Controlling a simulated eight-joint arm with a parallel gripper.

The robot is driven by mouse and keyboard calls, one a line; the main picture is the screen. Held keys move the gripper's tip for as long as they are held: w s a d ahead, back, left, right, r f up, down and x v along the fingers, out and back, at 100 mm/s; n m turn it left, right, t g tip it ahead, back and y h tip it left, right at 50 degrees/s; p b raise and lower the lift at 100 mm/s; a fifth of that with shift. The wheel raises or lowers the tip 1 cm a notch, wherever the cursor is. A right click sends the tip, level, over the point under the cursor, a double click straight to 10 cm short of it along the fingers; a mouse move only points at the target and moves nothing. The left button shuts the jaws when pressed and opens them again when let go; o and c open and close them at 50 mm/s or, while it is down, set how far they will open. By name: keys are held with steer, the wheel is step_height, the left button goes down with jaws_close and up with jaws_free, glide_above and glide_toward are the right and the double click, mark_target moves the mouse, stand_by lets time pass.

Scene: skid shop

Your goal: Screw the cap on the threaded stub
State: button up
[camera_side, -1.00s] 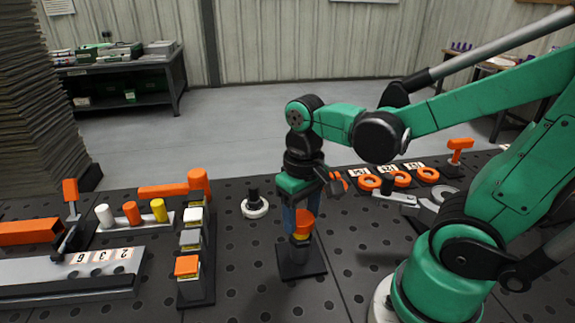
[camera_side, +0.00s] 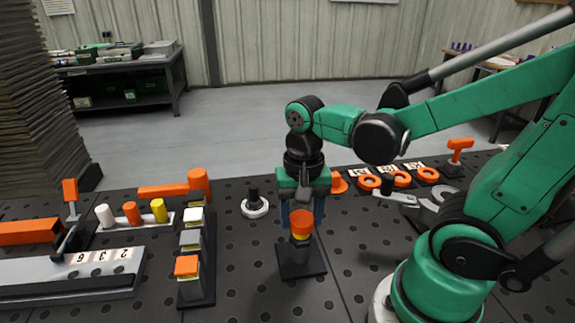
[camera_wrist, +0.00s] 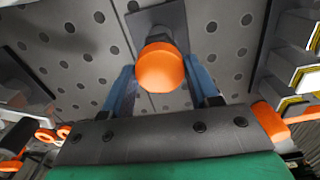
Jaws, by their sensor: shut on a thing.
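In the wrist view the round orange cap (camera_wrist: 160,68) lies between the two blue fingers (camera_wrist: 160,92). The base plate (camera_wrist: 157,20) shows behind it. The threads under the cap are hidden, so I cannot tell how far it is seated.
A rack of coloured blocks (camera_side: 188,265) stands to the left. A white round base with a black knob (camera_side: 255,205) is behind left. Orange rings (camera_side: 401,179) lie behind right. The perforated table (camera_side: 235,285) is clear around the base plate.

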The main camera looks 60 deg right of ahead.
steer(key=o, duration=1.5)
steer(key=shift+c, duration=0.2)
steer(key=shift+r, duration=0.1)
steer(key=shift+r, duration=3.45)
steer(key=w+n+t, duration=0.1)
steer(key=n+t, duration=0.1)
steer(key=n, duration=0.1)
steer(key=w+a+f+n+t, duration=0.1)
steer(key=w+n+t, duration=0.1)
steer(key=n, duration=0.1)
steer(key=w+f+n+t, duration=0.1)
steer(key=n+t, duration=0.2)
steer(key=shift+w+a, duration=0.2)
